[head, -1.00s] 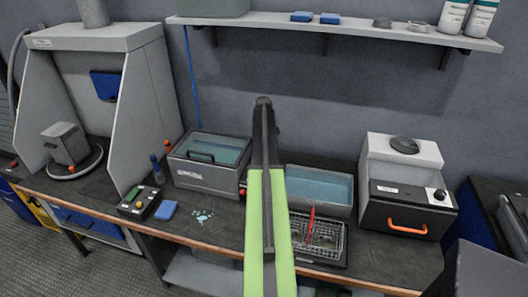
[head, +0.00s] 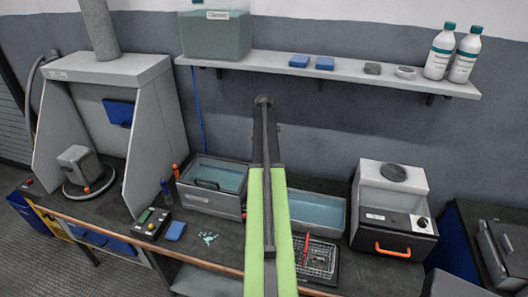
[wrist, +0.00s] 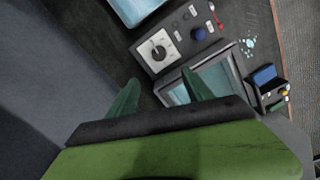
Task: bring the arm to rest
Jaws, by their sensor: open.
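My arm, green with a dark far section (head: 264,130), reaches up the middle of the head view, in front of the bench and wall. I cannot make out the jaws there. In the wrist view my gripper (wrist: 160,91) shows two dark green fingers spread apart, with nothing between them. Past the fingers are a grey control panel with a dial (wrist: 158,47) and a liquid-filled tank (wrist: 207,80). No finger visibly touches anything.
A shelf (head: 350,73) with bottles (head: 440,52) hangs above.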

